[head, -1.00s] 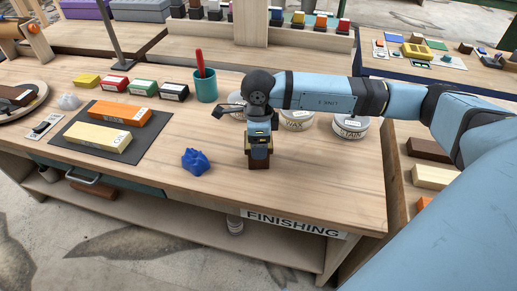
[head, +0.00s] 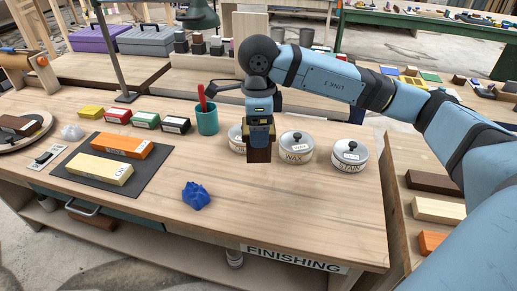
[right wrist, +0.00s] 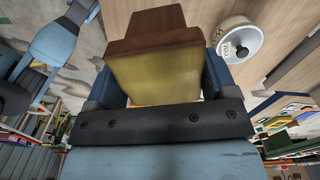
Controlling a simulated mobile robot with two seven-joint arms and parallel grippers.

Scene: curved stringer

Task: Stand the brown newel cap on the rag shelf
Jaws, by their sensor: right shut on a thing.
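The brown newel cap (head: 259,154) is a dark brown block, held upright below my right gripper (head: 260,139) and apart from the bench top. In the right wrist view the cap (right wrist: 153,38) shows a brown stepped end and a yellowish face between the blue fingers of the gripper (right wrist: 160,85). The gripper is shut on it. A lower shelf (head: 165,262) runs under the bench; I cannot tell whether it is the rag shelf. A crumpled blue rag-like lump (head: 196,196) lies on the bench. My left gripper is not in view.
Round tins (head: 296,147) stand behind and right of the cap, with a teal cup (head: 207,119) to its left. A dark mat (head: 147,168) with blocks lies further left.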

